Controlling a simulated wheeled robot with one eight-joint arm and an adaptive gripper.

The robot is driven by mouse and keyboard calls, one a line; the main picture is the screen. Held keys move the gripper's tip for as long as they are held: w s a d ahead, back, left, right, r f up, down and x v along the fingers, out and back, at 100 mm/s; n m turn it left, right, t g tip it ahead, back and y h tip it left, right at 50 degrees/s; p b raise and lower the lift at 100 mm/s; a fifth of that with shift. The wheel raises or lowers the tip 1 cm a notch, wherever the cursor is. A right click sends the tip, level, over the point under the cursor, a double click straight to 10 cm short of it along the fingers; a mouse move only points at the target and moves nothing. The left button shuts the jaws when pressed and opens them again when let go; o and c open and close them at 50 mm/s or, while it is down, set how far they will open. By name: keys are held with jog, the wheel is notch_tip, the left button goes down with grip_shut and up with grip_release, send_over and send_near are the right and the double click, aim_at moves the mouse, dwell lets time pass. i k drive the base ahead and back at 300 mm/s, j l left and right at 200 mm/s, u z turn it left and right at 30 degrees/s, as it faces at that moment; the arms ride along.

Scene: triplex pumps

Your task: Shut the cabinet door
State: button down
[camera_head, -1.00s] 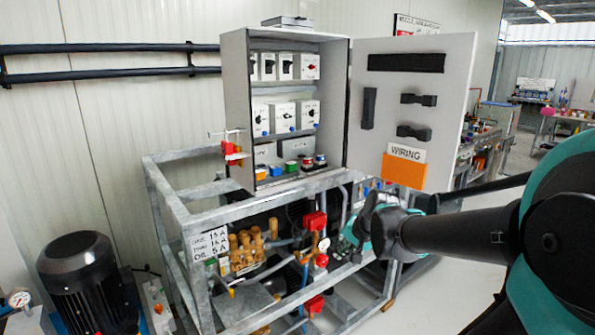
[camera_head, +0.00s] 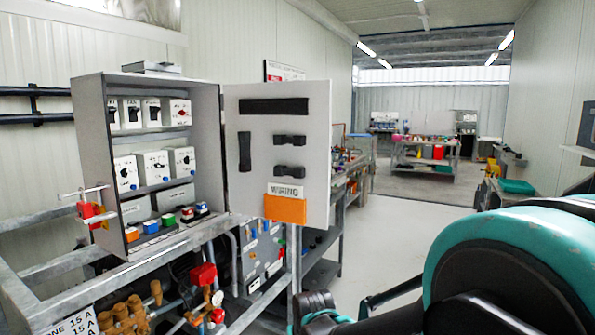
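The grey electrical cabinet (camera_head: 88,118) stands open on a metal frame at the left. Its door (camera_head: 236,195) is swung wide open to the right, with its inner face toward me. The door carries black holders and an orange pocket labelled "WIRING" (camera_head: 285,208). Inside the cabinet are rows of white switch boxes (camera_head: 153,165) and coloured buttons. My arm comes in from the lower right, below and in front of the door. Part of its far end shows at the bottom edge, apart from the door. My gripper's fingertips do not show.
The metal frame (camera_head: 150,262) with brass pump parts (camera_head: 125,318) and a red-topped valve lies below the cabinet. A shelf bench stands behind the door. The pale floor (camera_head: 395,235) right of the door is clear. Tables stand far back.

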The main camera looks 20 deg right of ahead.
aim_at(276, 132)
jog(key=i+l+z, duration=0.1)
jog(key=z, duration=0.3)
jog(key=i+l+z, duration=0.1)
jog(key=z, duration=0.3)
jog(key=i+z, duration=0.2)
jog(key=z, duration=0.25)
jog(key=i, duration=1.9)
jog(key=i+u, duration=0.25)
jog(key=u, duration=0.15)
jog(key=i+l+u, duration=0.1)
jog(key=u, duration=0.3)
jog(key=i+l+u, duration=0.2)
jog(key=i+u, duration=0.25)
jog(key=k+u, duration=0.15)
jog(key=u, duration=2.3)
